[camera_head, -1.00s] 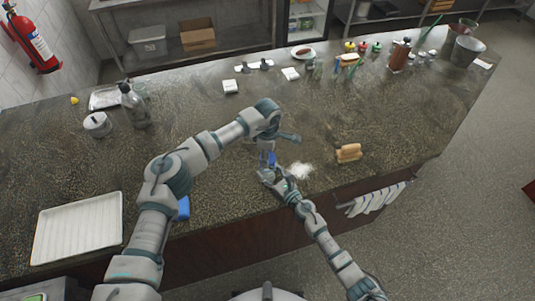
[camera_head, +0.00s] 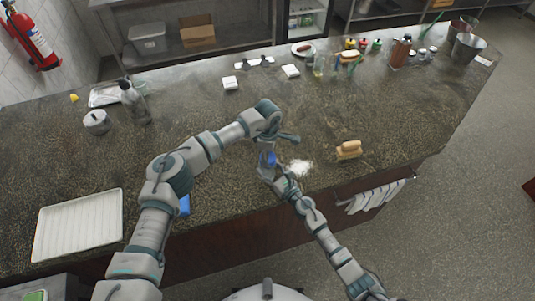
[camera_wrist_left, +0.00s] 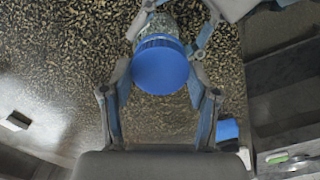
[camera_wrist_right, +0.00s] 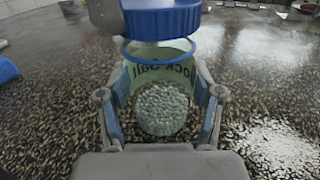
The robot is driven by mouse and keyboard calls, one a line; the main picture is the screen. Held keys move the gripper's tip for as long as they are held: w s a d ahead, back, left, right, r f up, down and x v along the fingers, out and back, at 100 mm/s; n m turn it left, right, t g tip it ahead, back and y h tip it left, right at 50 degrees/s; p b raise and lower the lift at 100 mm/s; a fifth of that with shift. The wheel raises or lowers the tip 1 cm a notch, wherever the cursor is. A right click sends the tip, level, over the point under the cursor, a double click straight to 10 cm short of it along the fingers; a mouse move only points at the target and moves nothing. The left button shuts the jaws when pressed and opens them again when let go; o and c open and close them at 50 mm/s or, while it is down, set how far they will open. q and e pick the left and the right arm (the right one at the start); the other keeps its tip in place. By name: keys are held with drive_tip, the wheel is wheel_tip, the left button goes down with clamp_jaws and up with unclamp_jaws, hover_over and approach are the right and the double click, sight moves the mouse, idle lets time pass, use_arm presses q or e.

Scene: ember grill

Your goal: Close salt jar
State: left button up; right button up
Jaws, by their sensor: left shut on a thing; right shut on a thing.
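The blue lid (camera_wrist_left: 160,68) is between the fingers of my left gripper (camera_wrist_left: 160,82), which is shut on it. The clear salt jar (camera_wrist_right: 160,105), with a "Rock Salt" label and white grains inside, is held by my right gripper (camera_wrist_right: 160,115). In the right wrist view the lid (camera_wrist_right: 160,18) is over the jar's mouth. A blue ring (camera_wrist_right: 158,60) shows around the mouth. In the head view the blue lid (camera_head: 268,158) shows between the two grippers; the jar is mostly hidden there.
White spilled salt (camera_head: 300,167) lies right of the grippers, near a sandwich-like item (camera_head: 348,150). A blue object (camera_head: 184,205) lies at the counter's front edge, behind my left arm. A white tray (camera_head: 80,225) is at the left. The counter's middle is mostly clear.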

use_arm(q)
drive_tip(key=shift+f, duration=0.35)
drive_tip(key=m, duration=0.6)
drive_tip(key=shift+m, duration=0.4)
drive_tip(key=m, duration=0.5)
drive_tip(key=shift+w, duration=0.1)
drive_tip(key=m, duration=0.5)
drive_tip(key=shift+w, duration=0.1)
drive_tip(key=m, duration=0.7)
drive_tip(key=shift+w, duration=0.1)
drive_tip(key=o, duration=0.8)
